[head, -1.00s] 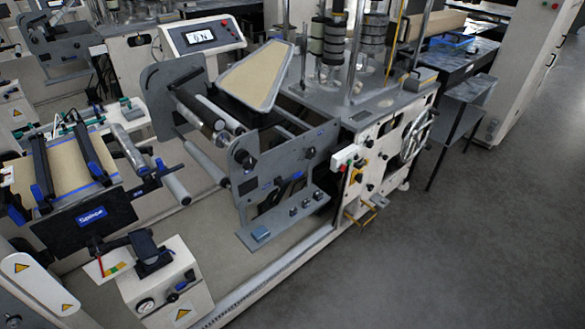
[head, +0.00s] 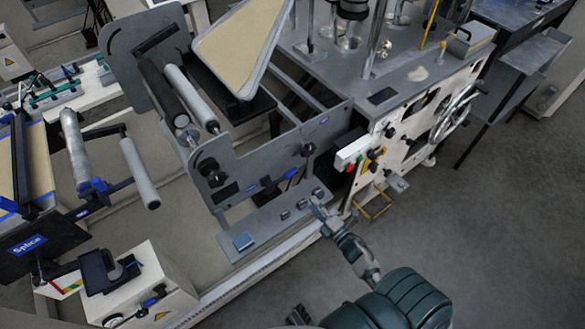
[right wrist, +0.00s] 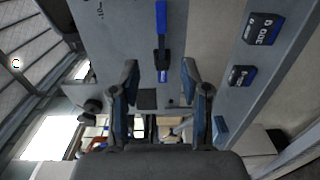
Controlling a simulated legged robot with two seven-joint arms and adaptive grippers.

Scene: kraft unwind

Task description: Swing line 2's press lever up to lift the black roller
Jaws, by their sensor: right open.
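A small lever with a blue handle (head: 291,173) and a dark base sits on the grey side plate (head: 235,170) of the middle machine. In the right wrist view the blue lever (right wrist: 161,22) points up, ahead of and between the fingers, apart from them. A black roller (head: 158,82) lies beside a grey roller between the machine's plates. My right gripper (head: 317,207) is open and empty, near the ledge below the side plate; its spread fingers show in the right wrist view (right wrist: 159,72). My left gripper is not in view. I cannot read a line number.
A ledge (head: 270,226) with several small buttons and a blue block (head: 243,240) runs below the side plate. A splice unit (head: 50,235) is at left. Open floor (head: 420,215) lies at right.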

